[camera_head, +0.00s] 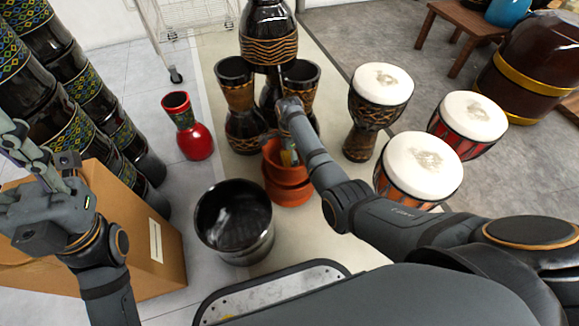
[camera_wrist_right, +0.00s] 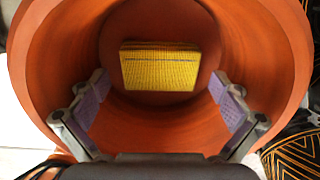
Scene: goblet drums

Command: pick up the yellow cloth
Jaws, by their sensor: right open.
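The yellow cloth (camera_wrist_right: 160,66) is a small folded, woven pad lying on the floor of an orange clay pot (camera_wrist_right: 258,50). In the head view the pot (camera_head: 287,186) stands upright among the drums; its inside is mostly hidden by my right arm. My right gripper (camera_wrist_right: 160,84) is open, with its purple-padded fingers reaching into the pot on either side of the cloth. Nothing is between the pads but free space above the cloth, and no contact shows. In the head view my right gripper (camera_head: 288,148) points down into the pot. My left gripper (camera_head: 38,160) hangs above a cardboard box, its jaw opening unclear.
A black metal bucket (camera_head: 235,222) stands in front of the pot. Dark goblet drums (camera_head: 240,100) stand close behind it. White-topped drums (camera_head: 423,165) stand to the right. A red vase (camera_head: 188,128) is at left, and the cardboard box (camera_head: 120,225) is below my left gripper.

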